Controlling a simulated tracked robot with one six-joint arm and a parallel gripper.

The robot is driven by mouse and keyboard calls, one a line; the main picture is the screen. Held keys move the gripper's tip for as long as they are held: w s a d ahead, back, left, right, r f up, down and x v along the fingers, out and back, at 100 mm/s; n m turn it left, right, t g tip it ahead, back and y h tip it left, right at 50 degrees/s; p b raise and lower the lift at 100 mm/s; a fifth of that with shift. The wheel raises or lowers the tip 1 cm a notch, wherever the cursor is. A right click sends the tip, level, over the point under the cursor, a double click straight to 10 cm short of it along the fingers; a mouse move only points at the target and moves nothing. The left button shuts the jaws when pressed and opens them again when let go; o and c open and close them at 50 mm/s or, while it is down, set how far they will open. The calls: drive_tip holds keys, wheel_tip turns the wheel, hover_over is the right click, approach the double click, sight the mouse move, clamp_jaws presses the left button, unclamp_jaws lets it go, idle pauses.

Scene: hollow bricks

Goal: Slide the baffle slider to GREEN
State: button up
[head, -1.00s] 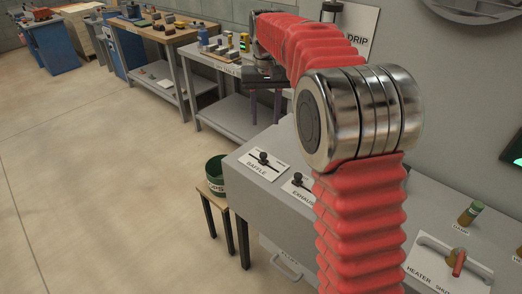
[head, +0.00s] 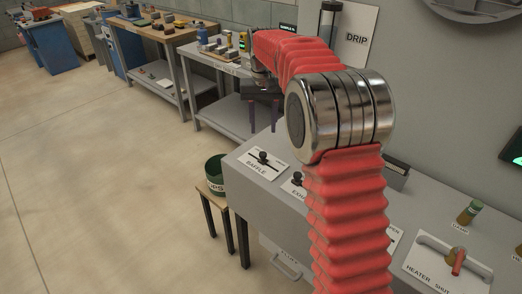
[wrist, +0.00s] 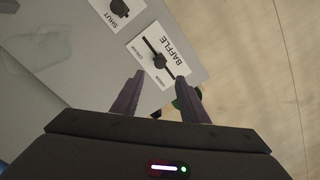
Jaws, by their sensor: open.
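The baffle slider's black knob (head: 263,156) stands on a white plate labelled BAFFLE (head: 268,168) at the near-left corner of the grey console top. In the wrist view the knob (wrist: 160,62) sits around the middle of a dark slot on the plate (wrist: 147,50). Small words beside the slot are too small to read surely. My gripper (head: 263,129) is open and empty, with its purple fingers pointing down above and beyond the knob. In the wrist view my gripper (wrist: 160,78) has its fingertips apart just below the knob in the picture, not visibly touching it.
A SHUT label plate (wrist: 118,10) shows in the wrist view. A green bin (head: 215,170) stands on a stool (head: 206,196) left of the console (head: 245,185). Workbenches (head: 205,100) line the wall.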

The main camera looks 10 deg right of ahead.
sight(263, 153)
wheel_tip(263, 153, down, 11)
drive_tip(key=shift+r, duration=0.15)
idle(0.4)
clamp_jaws()
idle(0.3)
